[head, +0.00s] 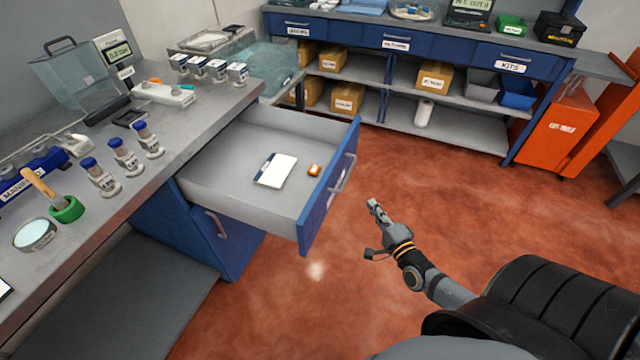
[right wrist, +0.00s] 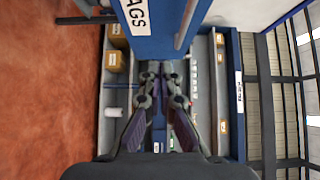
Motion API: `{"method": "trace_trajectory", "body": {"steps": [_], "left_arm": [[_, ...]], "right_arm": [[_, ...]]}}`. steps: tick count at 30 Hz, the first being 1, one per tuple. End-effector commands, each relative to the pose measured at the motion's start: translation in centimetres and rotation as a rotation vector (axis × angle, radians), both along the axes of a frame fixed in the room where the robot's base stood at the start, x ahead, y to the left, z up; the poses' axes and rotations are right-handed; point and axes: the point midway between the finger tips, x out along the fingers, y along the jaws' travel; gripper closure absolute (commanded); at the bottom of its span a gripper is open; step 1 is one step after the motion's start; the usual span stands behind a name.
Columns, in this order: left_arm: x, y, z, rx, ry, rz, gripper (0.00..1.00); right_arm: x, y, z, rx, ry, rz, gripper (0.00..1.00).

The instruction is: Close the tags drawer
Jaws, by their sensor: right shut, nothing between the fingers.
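The tags drawer (head: 225,190) is pulled far out of the blue cabinet under the left counter. A white pad and a small orange item lie inside it. Its blue front (head: 322,195) has a grey bar handle (head: 343,172). In the right wrist view the front (right wrist: 165,44) shows close at the top, with a label ending in "AGS" (right wrist: 137,14) and the handle (right wrist: 187,22). My right gripper (head: 373,206) is shut and empty, in the air to the right of the drawer front and apart from it in the head view. My left gripper is not in view.
The counter (head: 175,128) holds several labelled vials, a balance and a green holder. Another handle (head: 216,223) is on the cabinet below the drawer. A blue shelf bench (head: 440,45) with boxes stands at the back, beside an orange cabinet (head: 555,130). The red floor between is clear.

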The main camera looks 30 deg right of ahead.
Motion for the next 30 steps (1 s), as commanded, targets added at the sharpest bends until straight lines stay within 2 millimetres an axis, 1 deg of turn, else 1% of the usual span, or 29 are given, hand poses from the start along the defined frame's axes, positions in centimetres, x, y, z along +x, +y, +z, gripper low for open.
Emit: {"method": "trace_trajectory", "body": {"steps": [4, 7, 19, 21, 25, 30], "left_arm": [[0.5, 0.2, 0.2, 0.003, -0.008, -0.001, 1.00], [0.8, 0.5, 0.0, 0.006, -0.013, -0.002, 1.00], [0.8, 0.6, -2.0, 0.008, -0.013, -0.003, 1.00], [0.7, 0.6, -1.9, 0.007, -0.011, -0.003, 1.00], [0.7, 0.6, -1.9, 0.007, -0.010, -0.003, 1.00], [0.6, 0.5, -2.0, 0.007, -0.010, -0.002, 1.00]], "right_arm": [[0.5, -0.1, 0.1, 0.000, 0.000, -0.001, 1.00], [1.7, -0.2, 0.1, 0.000, -0.001, -0.002, 1.00], [10.2, -0.8, -0.1, -0.003, -0.001, -0.002, 1.00], [11.1, 0.0, 0.0, 0.001, 0.001, -0.002, 1.00], [12.3, 1.2, 0.0, -0.001, 0.002, -0.002, 1.00], [13.0, 1.8, 0.0, -0.003, 0.005, -0.001, 1.00]]}}
